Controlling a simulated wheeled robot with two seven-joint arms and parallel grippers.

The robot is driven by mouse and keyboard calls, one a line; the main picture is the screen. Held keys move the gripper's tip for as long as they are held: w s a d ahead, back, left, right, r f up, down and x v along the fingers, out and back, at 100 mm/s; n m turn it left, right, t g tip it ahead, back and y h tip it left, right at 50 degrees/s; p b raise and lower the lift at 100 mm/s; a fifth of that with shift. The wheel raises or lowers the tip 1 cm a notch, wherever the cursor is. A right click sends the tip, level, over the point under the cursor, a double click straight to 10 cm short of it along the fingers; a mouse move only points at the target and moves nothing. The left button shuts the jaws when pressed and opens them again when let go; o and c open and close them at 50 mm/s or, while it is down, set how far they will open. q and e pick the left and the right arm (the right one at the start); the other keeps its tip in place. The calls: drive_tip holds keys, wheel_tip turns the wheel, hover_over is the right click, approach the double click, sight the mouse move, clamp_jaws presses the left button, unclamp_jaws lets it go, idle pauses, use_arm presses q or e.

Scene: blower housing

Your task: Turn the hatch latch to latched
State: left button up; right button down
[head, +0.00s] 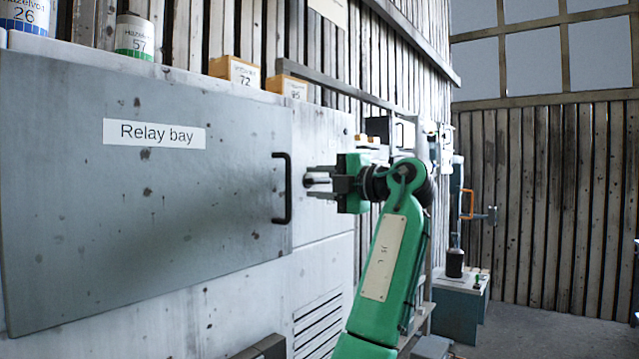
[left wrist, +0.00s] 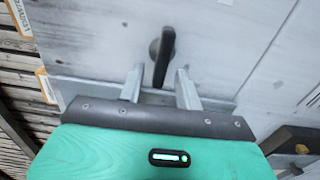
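The grey hatch labelled "Relay bay" (head: 150,210) fills the left of the head view, with a black bar handle (head: 284,188) near its right edge. The latch shows best in the left wrist view as a black lever (left wrist: 164,58) on a round base on the pale cabinet face. My left gripper (head: 318,182) is open, just right of the hatch handle at the cabinet face. In the left wrist view its two fingers (left wrist: 161,84) stand apart on either side of the lever's near end, with no clear contact. In the head view the latch is mostly hidden by the fingers. My right gripper is not in view.
Cans (head: 135,38) and yellow boxes (head: 234,72) stand on top of the cabinet (head: 325,215). A rail (head: 340,84) runs above it. A teal bench (head: 458,310) stands at the right, with open floor (head: 550,338) beyond it.

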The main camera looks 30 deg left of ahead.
use_arm(q)
drive_tip(key=shift+d, duration=0.15)
